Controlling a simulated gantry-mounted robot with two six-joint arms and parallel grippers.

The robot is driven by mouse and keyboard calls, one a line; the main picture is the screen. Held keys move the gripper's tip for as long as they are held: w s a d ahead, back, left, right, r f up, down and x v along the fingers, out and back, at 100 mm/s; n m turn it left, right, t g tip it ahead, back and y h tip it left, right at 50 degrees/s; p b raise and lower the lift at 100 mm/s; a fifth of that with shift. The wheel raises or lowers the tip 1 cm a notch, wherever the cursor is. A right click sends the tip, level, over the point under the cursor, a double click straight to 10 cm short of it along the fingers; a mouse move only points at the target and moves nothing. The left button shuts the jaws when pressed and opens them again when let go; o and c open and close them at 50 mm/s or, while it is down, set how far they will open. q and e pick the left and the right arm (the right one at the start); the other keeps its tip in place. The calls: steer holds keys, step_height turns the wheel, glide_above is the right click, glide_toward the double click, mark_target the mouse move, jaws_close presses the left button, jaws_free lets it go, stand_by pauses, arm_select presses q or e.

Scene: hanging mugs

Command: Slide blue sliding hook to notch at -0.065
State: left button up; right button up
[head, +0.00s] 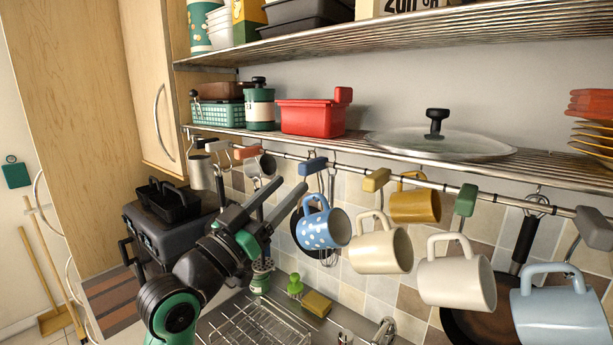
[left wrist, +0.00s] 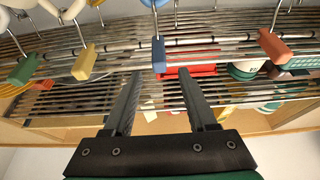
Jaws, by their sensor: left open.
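The blue sliding hook (head: 312,166) sits on the rail (head: 500,197) under the lower shelf, between the red and yellow hooks. A blue mug with white dots (head: 328,230) hangs below it. My left gripper (head: 292,184) is open and empty, with its fingers pointing up toward the rail, just left of and below the blue hook. In the left wrist view the blue hook (left wrist: 158,55) shows beyond the fingertips, roughly in line with the gap between them (left wrist: 160,75). Contact with the hook cannot be made out. The notches cannot be told apart. My right gripper is out of view.
A yellow hook (head: 376,180) and a green hook (head: 466,200) sit to the right, with cream mugs (head: 380,250) below. A red hook (head: 246,152) sits to the left. The lower shelf holds a red pot (head: 308,117) and a glass lid (head: 440,145).

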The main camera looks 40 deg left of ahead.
mark_target(301, 170)
arm_select(q)
steer(key=x, duration=0.2)
steer(key=p+x, duration=0.2)
steer(key=x, duration=0.1)
steer(key=shift+w+r, duration=0.25)
steer(key=shift+r, duration=0.15)
steer(key=shift+w+r, duration=0.1)
steer(key=shift+w, duration=0.5)
jaws_close()
stand_by(0.4)
